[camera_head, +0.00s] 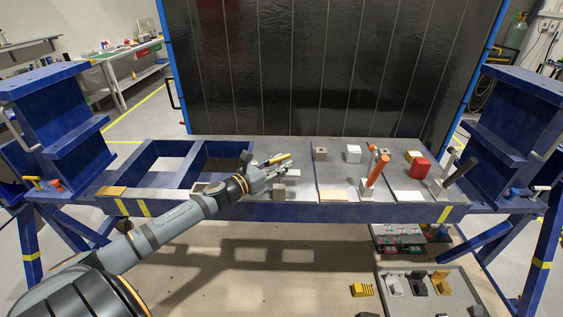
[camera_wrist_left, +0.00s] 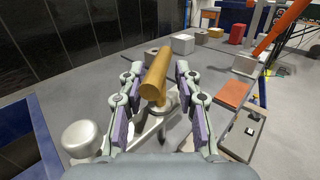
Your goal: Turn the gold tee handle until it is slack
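The gold tee handle (camera_wrist_left: 155,75) stands on a round silver base in the left wrist view, its bar pointing away from the camera. In the head view the gold handle (camera_head: 279,158) shows at the tip of my left arm. My left gripper (camera_wrist_left: 154,95) is open, with one finger on each side of the handle and a gap on both sides. In the head view the left gripper (camera_head: 278,170) is over the grey plate, and partly covers the handle's base. My right gripper is not in view.
A red block (camera_head: 420,168) and a white block (camera_head: 353,152) sit on the plate. A silver rounded knob (camera_wrist_left: 84,139) is close to the left finger.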

